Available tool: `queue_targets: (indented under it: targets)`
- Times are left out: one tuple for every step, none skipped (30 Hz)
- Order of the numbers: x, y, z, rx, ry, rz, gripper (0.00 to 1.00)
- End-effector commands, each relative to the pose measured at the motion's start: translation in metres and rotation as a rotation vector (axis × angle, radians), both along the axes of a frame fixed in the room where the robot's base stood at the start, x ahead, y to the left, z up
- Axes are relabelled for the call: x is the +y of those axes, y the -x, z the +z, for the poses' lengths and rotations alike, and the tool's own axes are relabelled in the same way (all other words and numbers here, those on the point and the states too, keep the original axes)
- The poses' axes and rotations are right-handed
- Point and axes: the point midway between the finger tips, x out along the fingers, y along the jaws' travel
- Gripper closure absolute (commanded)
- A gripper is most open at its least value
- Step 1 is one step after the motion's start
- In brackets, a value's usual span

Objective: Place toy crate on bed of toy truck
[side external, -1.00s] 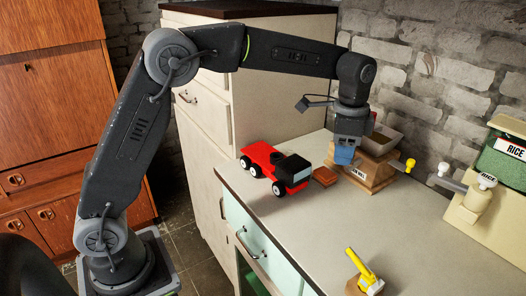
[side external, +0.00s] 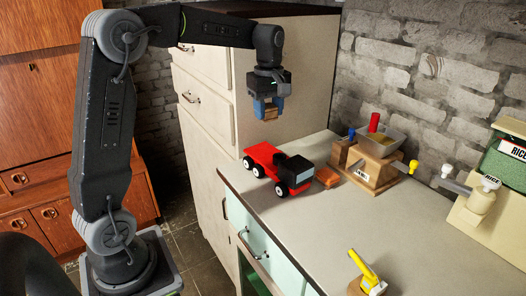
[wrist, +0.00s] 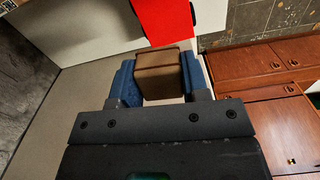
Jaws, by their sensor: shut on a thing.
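My gripper (side external: 268,110) is shut on a small brown wooden toy crate (side external: 271,114) and holds it in the air above the toy truck. In the wrist view the crate (wrist: 158,78) sits between the blue fingers. The toy truck has a red bed (side external: 260,154) and a black cab (side external: 296,170) with a pale windscreen. It stands on its wheels on the counter near the left edge, cab toward the lower right. In the wrist view the red bed (wrist: 165,20) shows beyond the crate, with part of it hidden behind the crate.
A wooden grinder with a metal bowl (side external: 380,137) stands to the right. A tall pale cabinet (side external: 215,105) rises behind the truck.

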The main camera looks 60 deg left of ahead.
Motion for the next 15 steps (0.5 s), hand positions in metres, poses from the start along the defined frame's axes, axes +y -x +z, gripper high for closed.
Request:
queue_targets:
  targets:
    - [0.004,0.003,0.001,0.000,0.000,0.051,0.81]
    - [0.006,0.004,0.001,0.000,0.000,0.079,0.81]
    - [0.008,0.005,0.001,0.000,0.000,0.108,0.81]
    - [0.009,0.006,0.000,0.001,0.000,0.123,0.81]
    - [0.010,0.007,-0.002,0.002,0.001,0.136,0.81]
    - [0.010,0.007,-0.006,0.004,0.001,0.146,0.81]
    - [0.011,0.007,-0.011,0.004,0.001,0.151,0.81]
    - [0.011,0.008,-0.016,0.005,0.002,0.153,0.81]
    - [0.011,0.008,-0.024,0.005,0.002,0.155,0.81]
    - [0.011,0.008,-0.030,0.006,0.002,0.154,0.81]
    - [0.011,0.008,-0.035,0.005,0.002,0.154,0.81]
    - [0.011,0.008,-0.042,0.004,0.002,0.153,0.81]
    - [0.011,0.008,-0.047,0.004,0.002,0.153,0.81]
    - [0.010,0.008,-0.051,0.004,0.002,0.152,0.81]
    - [0.011,0.007,-0.056,0.003,0.001,0.152,0.81]
